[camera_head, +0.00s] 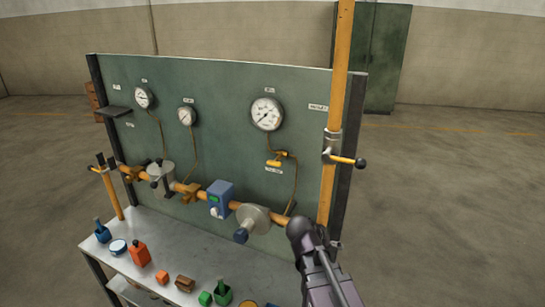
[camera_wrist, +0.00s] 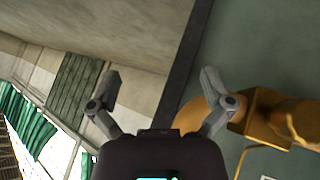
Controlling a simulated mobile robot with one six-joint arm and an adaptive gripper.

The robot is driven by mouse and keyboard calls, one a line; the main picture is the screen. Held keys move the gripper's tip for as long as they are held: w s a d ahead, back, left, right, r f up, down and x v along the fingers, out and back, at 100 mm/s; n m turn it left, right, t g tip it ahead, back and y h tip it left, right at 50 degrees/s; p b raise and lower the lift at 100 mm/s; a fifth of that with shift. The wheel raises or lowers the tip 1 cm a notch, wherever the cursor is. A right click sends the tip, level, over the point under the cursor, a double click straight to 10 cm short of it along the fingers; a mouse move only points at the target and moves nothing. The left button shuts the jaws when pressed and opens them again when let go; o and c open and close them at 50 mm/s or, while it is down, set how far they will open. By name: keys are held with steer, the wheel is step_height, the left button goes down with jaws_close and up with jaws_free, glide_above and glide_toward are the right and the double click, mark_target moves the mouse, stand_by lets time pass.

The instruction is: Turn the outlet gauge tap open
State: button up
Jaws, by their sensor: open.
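The outlet gauge tap (camera_head: 274,162) is a small yellow tap on the green panel, below the largest gauge (camera_head: 266,114) at the right. Its yellow handle lies roughly sideways in the head view, and a thin line runs down from it. My gripper (camera_wrist: 160,78) shows open and empty in the wrist view, its two fingers spread wide. A brass-coloured fitting (camera_wrist: 262,112) lies at the right there, partly behind the right finger; it looks like the tap, but I cannot be sure. I cannot tell whether they touch. The fingers cannot be made out in the head view.
A vertical orange pipe (camera_head: 340,80) with a yellow lever valve (camera_head: 343,160) stands at the panel's right. A horizontal pipe carries a blue box (camera_head: 220,198) and a grey round valve (camera_head: 253,218). Several small coloured objects stand on the bench (camera_head: 190,238). The floor at right is clear.

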mark_target(273, 164)
steer(key=w+a+r+t+p, duration=0.1)
steer(key=a+r+t, duration=0.1)
steer(key=a+r, duration=0.1)
steer(key=w+a+r+t+h+p, duration=0.1)
steer(key=w+a+r+t, duration=0.1)
steer(key=a+r, duration=0.2)
steer(key=w+a+r+m+t+p, duration=0.1)
steer(key=a+r+t, duration=0.1)
steer(key=a+r, duration=0.1)
steer(key=shift+w+a+r+h, duration=0.2)
steer(key=shift+w+r+h, duration=0.1)
steer(key=shift+r, duration=0.1)
steer(key=a+r+t+y, duration=0.1)
steer(key=a+r+t, duration=0.5)
steer(key=a, duration=0.6)
steer(key=shift+s+a+r+y+p, duration=0.2)
steer(key=shift+r+y+p, duration=0.2)
steer(key=shift+r, duration=0.45)
steer(key=shift+w, duration=0.1)
steer(key=x, duration=1.3)
steer(key=shift+w+d, duration=0.15)
steer(key=shift+w, duration=0.15)
steer(key=c, duration=1.1)
